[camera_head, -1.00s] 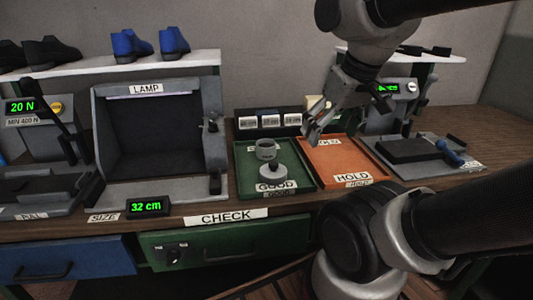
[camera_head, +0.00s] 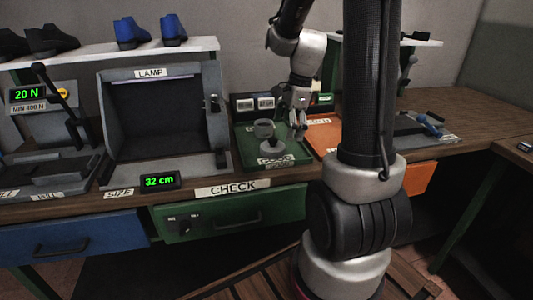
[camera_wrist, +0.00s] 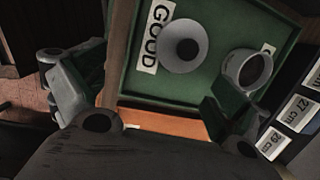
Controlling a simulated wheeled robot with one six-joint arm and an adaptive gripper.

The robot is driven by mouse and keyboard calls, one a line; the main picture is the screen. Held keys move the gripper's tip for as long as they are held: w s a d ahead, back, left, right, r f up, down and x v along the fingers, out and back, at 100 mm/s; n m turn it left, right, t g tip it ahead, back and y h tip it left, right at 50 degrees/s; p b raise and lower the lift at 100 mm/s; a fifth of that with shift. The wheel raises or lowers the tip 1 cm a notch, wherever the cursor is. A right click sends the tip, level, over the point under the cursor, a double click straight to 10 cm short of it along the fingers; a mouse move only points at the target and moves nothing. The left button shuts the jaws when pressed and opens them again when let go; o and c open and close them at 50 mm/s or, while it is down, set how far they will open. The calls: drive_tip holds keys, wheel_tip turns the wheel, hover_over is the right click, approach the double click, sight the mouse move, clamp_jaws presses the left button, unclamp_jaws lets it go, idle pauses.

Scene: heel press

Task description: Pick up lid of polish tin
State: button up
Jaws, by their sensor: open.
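The lid of the polish tin (camera_head: 274,146), a pale grey disc with a dark-topped knob, lies in the green GOOD tray (camera_head: 300,157) by its label. The lid also shows in the wrist view (camera_wrist: 180,58). The open grey tin (camera_head: 263,130) stands just behind it in the tray; its dark inside shows in the wrist view (camera_wrist: 250,70). My gripper (camera_head: 298,127) is open and empty above the right part of the tray, right of the lid and tin. In the wrist view its fingers (camera_wrist: 150,98) are spread wide, with the lid beyond them.
The orange HOLD tray (camera_head: 323,134) adjoins the green tray on the right, partly behind my arm. Size blocks (camera_head: 256,103) stand behind. The lamp box (camera_head: 160,120) stands left. A blue-handled tool (camera_head: 430,122) lies right. The bench front edge runs below the trays.

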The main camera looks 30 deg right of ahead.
sight(273, 139)
drive_tip(key=m, duration=0.2)
drive_tip(key=w+m, duration=0.1)
drive_tip(key=m, duration=0.1)
drive_tip(key=w+r+m+t, duration=0.1)
drive_tip(key=shift+w+a+r+m, duration=0.1)
drive_tip(key=shift+w+a+m, duration=0.1)
drive_tip(key=shift+a+m, duration=0.15)
drive_tip(key=m, duration=0.3)
drive_tip(key=shift+w+d, duration=0.1)
drive_tip(key=shift+w, duration=0.15)
drive_tip(key=x, duration=0.8)
drive_tip(key=shift+w+a+r, duration=0.1)
drive_tip(key=shift+a, duration=0.25)
drive_tip(key=c, duration=0.9)
